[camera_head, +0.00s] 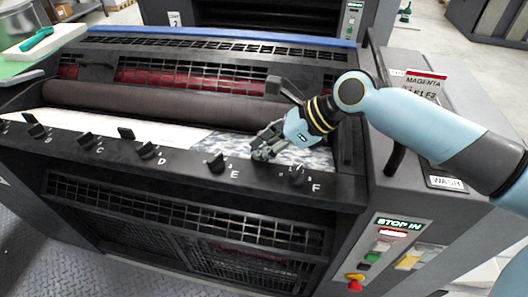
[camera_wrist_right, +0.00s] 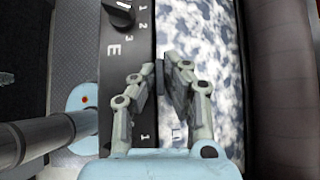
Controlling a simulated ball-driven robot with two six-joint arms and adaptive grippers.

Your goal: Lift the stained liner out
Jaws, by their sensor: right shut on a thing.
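The stained liner is a long white sheet in the ink unit below the dark roller. Its left part (camera_head: 165,133) is clean white and its right part (camera_head: 318,158) is mottled blue-grey. The mottled part also fills the strip in the right wrist view (camera_wrist_right: 212,40). My right gripper (camera_head: 262,150) is at the liner's front edge, between keys E and F. In the wrist view its fingers (camera_wrist_right: 162,78) close on a small dark tab at that edge, which seems to belong to the liner. The liner lies low in the unit. My left gripper is out of view.
A dark rail (camera_head: 190,160) with several lettered keys runs along the front. The brown roller (camera_head: 150,101) lies behind the liner. A STOP IN panel (camera_head: 395,245) is at the right. A tray with a green-handled tool (camera_head: 37,39) stands at the left.

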